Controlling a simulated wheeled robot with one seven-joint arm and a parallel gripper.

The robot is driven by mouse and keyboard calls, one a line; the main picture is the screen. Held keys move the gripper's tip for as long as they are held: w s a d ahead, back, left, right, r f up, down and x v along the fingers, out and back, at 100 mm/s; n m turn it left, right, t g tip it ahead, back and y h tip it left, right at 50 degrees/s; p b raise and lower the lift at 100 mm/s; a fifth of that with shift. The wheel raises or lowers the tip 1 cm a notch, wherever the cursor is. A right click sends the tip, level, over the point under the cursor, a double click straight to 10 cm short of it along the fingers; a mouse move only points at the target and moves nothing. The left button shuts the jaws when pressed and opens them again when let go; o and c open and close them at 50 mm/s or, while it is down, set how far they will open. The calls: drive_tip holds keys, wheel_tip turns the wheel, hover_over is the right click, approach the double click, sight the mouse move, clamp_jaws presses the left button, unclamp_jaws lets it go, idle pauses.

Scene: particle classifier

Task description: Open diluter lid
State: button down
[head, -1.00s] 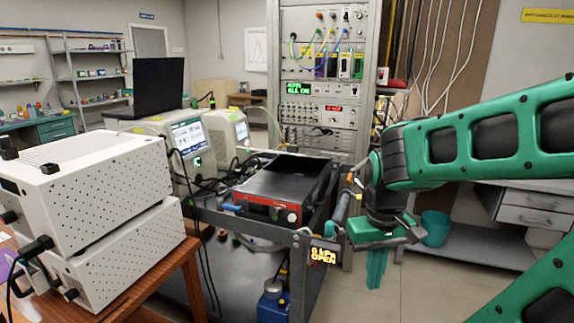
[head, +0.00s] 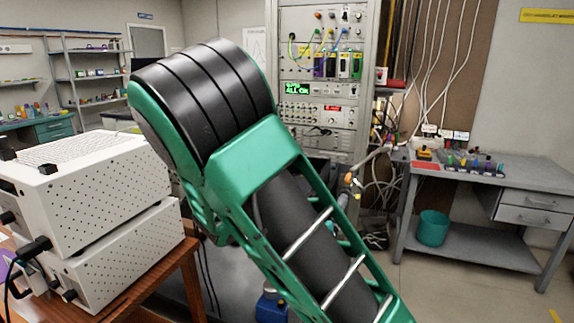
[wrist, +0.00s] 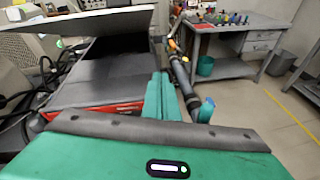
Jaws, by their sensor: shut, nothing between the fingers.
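The diluter is probably the dark box with a red front edge (wrist: 112,82) in the wrist view, left of my fingers. A dark panel with a pale upper edge (wrist: 112,22) stands above its back; I cannot tell whether this is its lid, or how far any lid is open. My gripper (wrist: 160,77) is shut and empty, its green fingers together by the box's right side. I cannot tell whether they touch it. In the head view my own arm covers both the box and my gripper.
A dark tube or rail (wrist: 182,80) runs just right of my fingers. White perforated instruments (head: 85,205) stand on a wooden table at the left. A rack (head: 322,95) stands behind. A grey bench (head: 490,185) with a teal bin (head: 432,228) is at the right, with clear floor before it.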

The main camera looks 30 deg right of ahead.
drive_tip(key=w+a+r+n+t, duration=0.2)
drive_tip(key=w+a+r+n, duration=0.1)
drive_tip(key=a+n, duration=0.1)
drive_tip(key=shift+t, duration=0.3)
drive_tip(key=x, duration=1)
drive_tip(key=shift+w+r, duration=0.15)
drive_tip(key=r, duration=0.3)
drive_tip(key=shift+w+d+r, duration=0.25)
drive_tip(key=shift+w+d, duration=0.1)
drive_tip(key=shift+d, duration=0.05)
